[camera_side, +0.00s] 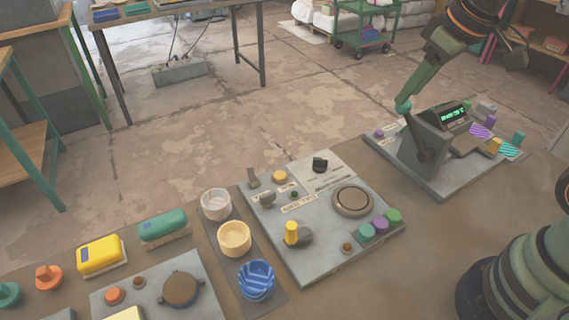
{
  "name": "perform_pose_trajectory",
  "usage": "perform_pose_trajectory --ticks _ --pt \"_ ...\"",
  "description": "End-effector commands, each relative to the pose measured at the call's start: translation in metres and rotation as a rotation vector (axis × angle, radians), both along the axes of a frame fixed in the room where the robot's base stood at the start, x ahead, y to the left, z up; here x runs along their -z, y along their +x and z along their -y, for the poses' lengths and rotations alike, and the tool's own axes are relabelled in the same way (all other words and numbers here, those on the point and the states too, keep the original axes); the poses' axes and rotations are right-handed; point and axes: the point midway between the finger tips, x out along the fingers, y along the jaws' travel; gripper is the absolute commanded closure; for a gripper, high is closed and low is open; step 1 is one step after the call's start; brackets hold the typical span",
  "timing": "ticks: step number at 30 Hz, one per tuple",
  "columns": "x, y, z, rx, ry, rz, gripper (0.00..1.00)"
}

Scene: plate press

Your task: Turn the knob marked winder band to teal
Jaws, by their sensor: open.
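The panel (330,258) in the middle of the bench carries several controls. A black knob (320,164) sits on its pale plate at the back, and a knob with an upright yellow handle (292,233) stands near the front left. Grey knobs (267,199) and (253,178) stand at the left edge. The label cards (298,204) are too small to read, so I cannot tell which knob is marked winder band.
A press (437,140) with a green-lit display and striped pieces stands at the right. A large round dial (352,201) and purple (380,223), teal and green buttons are on the panel. Cups (234,238), yellow and teal boxes and another panel (205,295) lie left.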

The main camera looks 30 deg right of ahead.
Motion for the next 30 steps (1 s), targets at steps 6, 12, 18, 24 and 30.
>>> perform_pose_trajectory --ticks 6,12,18,24,30 --pt "0.011 0.044 -0.019 -0.217 -0.066 -0.117 0.54" --pt "0.035 0.082 -0.040 -0.419 -0.112 -0.217 0.54" --pt "0.070 0.113 -0.061 -0.610 -0.145 -0.305 0.54" --pt "0.095 0.127 -0.073 -0.724 -0.160 -0.354 0.54" --pt "0.106 0.130 -0.076 -0.752 -0.163 -0.365 0.54"
